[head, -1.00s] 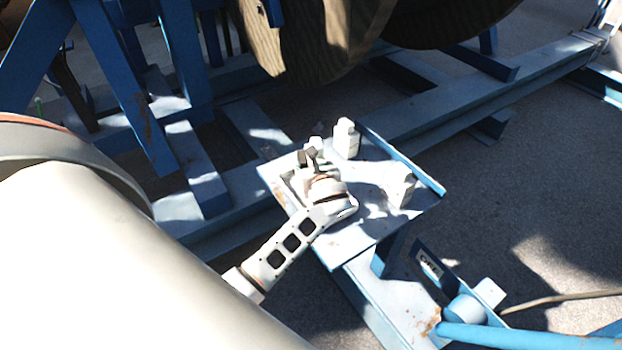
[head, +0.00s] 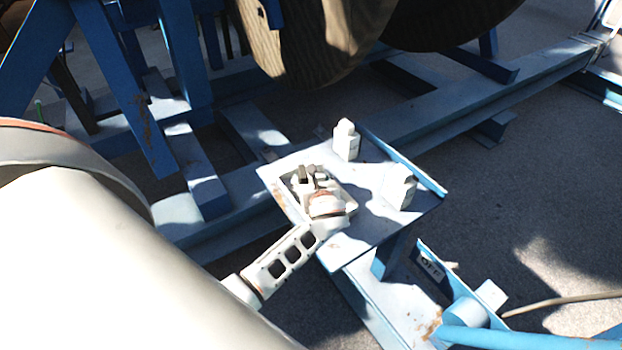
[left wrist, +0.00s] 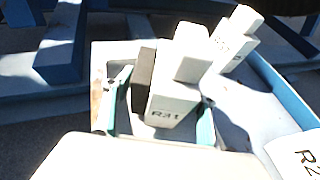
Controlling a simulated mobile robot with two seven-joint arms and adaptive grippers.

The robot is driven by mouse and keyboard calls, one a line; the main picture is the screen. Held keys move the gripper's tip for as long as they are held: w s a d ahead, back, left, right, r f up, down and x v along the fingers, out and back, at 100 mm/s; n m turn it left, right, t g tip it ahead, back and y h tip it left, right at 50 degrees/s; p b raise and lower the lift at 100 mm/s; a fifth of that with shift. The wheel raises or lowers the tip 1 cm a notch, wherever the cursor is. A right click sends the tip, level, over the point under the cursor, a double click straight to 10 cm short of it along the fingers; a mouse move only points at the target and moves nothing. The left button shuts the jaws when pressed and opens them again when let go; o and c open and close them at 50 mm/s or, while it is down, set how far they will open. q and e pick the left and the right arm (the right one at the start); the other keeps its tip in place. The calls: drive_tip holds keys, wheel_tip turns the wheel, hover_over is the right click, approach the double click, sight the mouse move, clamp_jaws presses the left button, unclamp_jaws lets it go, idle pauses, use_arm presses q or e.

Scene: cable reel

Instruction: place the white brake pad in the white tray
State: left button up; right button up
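The fingers' contact and the pad's underside are hidden. My right gripper is not in view.
Two similar white lettered blocks stand on the blue table (head: 350,245), one behind the tray (head: 346,143) and one to its right (head: 399,190). A raised blue lip (head: 405,163) runs along the table's far right edge. Blue frame beams and large reels lie beyond.

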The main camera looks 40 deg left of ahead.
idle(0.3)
use_arm(q)
drive_tip(key=shift+r, duration=0.15)
drive_tip(key=v, duration=1.2)
drive_tip(key=shift+p, duration=0.45)
